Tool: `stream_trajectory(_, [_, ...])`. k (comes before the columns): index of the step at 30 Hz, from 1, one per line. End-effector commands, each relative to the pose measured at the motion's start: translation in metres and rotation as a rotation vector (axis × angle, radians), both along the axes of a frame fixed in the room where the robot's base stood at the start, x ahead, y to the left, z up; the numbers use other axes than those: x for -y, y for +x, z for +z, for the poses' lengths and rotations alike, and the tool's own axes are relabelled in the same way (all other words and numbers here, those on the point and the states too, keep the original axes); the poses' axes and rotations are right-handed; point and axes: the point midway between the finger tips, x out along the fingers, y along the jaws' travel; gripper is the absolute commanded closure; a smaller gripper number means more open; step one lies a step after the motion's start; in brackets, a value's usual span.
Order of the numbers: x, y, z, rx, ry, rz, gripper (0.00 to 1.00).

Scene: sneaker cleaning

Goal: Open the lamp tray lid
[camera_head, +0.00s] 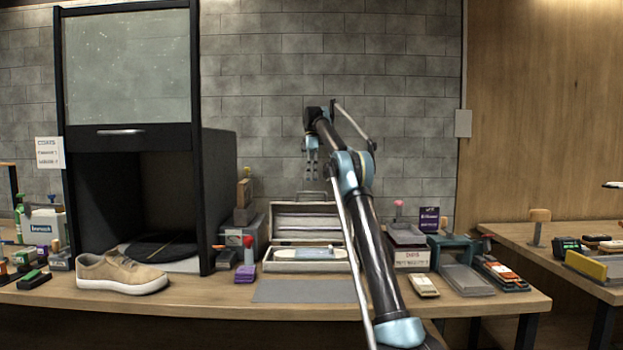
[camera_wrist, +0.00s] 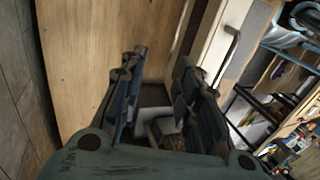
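The lamp tray appears to be the pale case (camera_head: 284,267) in the middle of the bench. Its lid (camera_head: 308,219) stands raised at the back, with a thin handle at the top.
A tan sneaker (camera_head: 122,272) stands at the left, before a dark cabinet (camera_head: 128,138) with its glass door raised. A grey mat (camera_head: 305,291) lies in front of the case. Boxes and a clear tray (camera_head: 467,280) crowd the right side. The wall above is clear.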

Motion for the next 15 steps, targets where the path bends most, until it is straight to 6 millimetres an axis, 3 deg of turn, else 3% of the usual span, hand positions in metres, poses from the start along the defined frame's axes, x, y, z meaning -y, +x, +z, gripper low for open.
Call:
stream_trajectory(13, [0.0005,-0.0001,0.0006,0.000,0.000,0.000,0.70])
stream_trajectory(15, [0.0004,-0.0003,0.0009,0.001,-0.001,-0.003,0.86])
